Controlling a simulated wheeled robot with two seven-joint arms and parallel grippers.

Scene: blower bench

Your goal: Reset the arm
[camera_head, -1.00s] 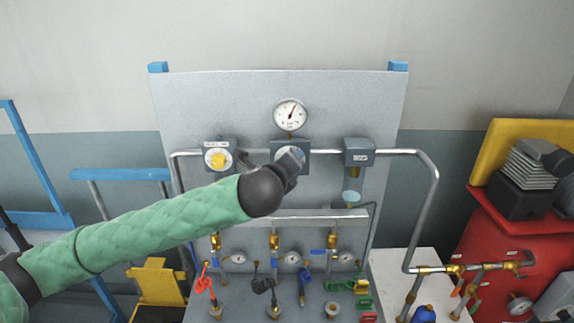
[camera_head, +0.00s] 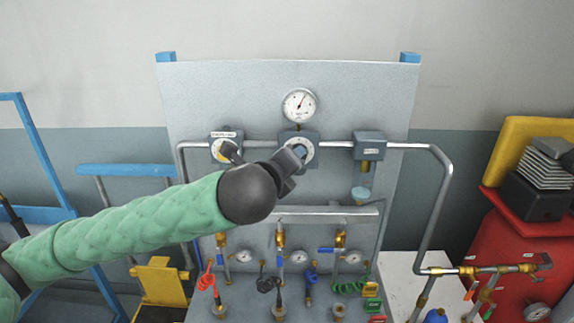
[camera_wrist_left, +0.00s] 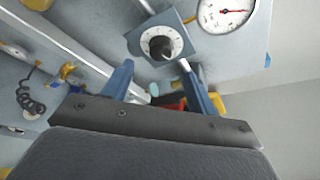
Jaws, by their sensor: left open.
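My left arm comes in from the left, and its gripper (camera_head: 264,151) is open in front of the upper panel. My right gripper is not in view.
The grey panel (camera_head: 205,95) carries a metal pipe (camera_head: 437,190) that bends down at right. Below are valves, small gauges and coloured cords. A blue frame (camera_head: 122,170) stands at left, red and yellow equipment (camera_head: 490,240) at right.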

